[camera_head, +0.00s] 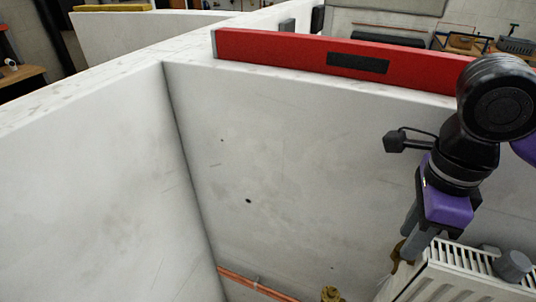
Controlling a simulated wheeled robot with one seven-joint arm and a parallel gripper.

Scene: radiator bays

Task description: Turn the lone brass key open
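My gripper (408,242) hangs down from my black and purple arm at the right, its grey fingers over the left end of a white radiator (465,275). A small brownish-brass piece (398,257) shows right at the fingertips; it may be the brass key, but it is partly hidden by the fingers. I cannot tell whether the fingers touch it or close on it. Another brass fitting (332,294) sits lower left of the gripper, cut off by the bottom edge of the picture.
White partition walls form a corner left of the radiator. Copper pipes (258,285) run low along the back wall. A red spirit level (300,52) lies on the wall top behind my arm. A grey cylinder (513,264) is at the radiator's right.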

